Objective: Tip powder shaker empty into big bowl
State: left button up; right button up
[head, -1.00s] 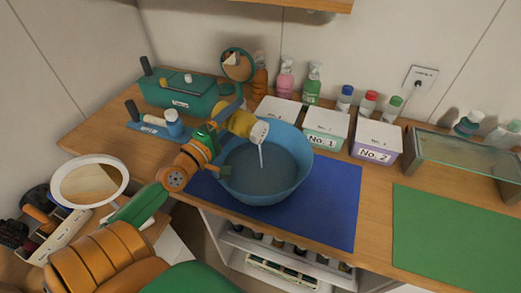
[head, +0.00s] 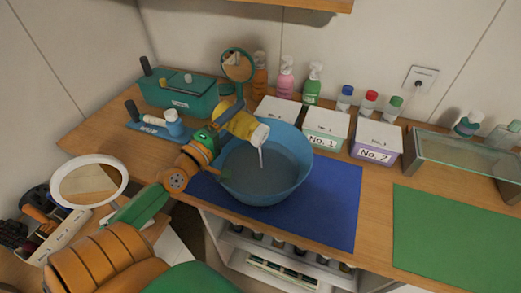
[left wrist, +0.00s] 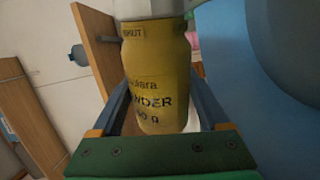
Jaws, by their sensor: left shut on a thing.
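The powder shaker (head: 239,121) is a yellow bottle with a white top. It is tilted, its white end pointing down and right over the big bowl (head: 298,170). A thin pale stream falls from its mouth into the blue bowl. My left gripper (head: 222,125) is shut around the shaker at the bowl's left rim. In the left wrist view the yellow shaker (left wrist: 155,75), with dark lettering, sits between the two fingers of my left gripper (left wrist: 155,115). The bowl's blue wall (left wrist: 240,70) fills the right side there. My right gripper is not in view.
The bowl stands on a blue mat (head: 335,200). Behind it are white-lidded boxes, including No. 1 (head: 323,143) and No. 2 (head: 375,154). A green mat (head: 455,235) at right is clear.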

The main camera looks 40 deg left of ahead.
pick_arm(q)
jog(key=shift+d+r+m+p, duration=0.3)
jog(key=shift+r+m+p, duration=0.25)
jog(key=shift+m, duration=0.25)
